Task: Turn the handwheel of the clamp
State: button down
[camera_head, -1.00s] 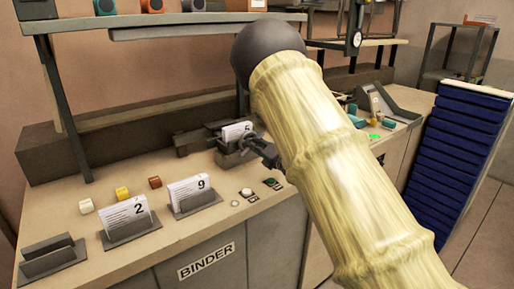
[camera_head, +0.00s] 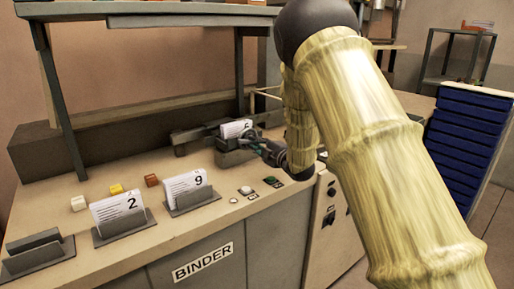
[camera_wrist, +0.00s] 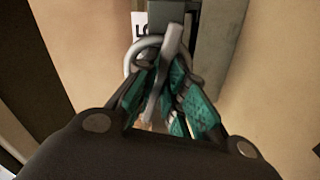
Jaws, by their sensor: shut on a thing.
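The clamp (camera_head: 215,139) stands on the bench towards the back, with a white printed card (camera_head: 236,128) in it. Its grey ring-shaped handwheel (camera_wrist: 142,50) shows in the wrist view, with a spoke or rim piece between my fingers. My gripper (camera_head: 255,141) reaches the clamp from the right. In the wrist view its teal-padded fingers (camera_wrist: 170,92) are closed on the handwheel. Part of the handwheel is hidden by the fingers.
Holders with cards marked 2 (camera_head: 121,212) and 9 (camera_head: 188,190) stand at the front left. An empty holder (camera_head: 38,256) is at far left. Small blocks (camera_head: 117,189) lie behind them. Buttons (camera_head: 246,190) sit near the front edge. A shelf (camera_head: 150,14) overhangs the bench.

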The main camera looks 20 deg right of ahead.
jog(key=m, duration=0.5)
jog(key=shift+f+b, duration=0.25)
jog(key=shift+b, duration=0.15)
dwell(0.3)
jog(key=c, duration=1.5)
grip_release()
jog(key=shift+s, duration=0.15)
jog(key=v, duration=1.1)
jog(key=shift+s+d, duration=0.15)
jog(key=shift+s, duration=0.25)
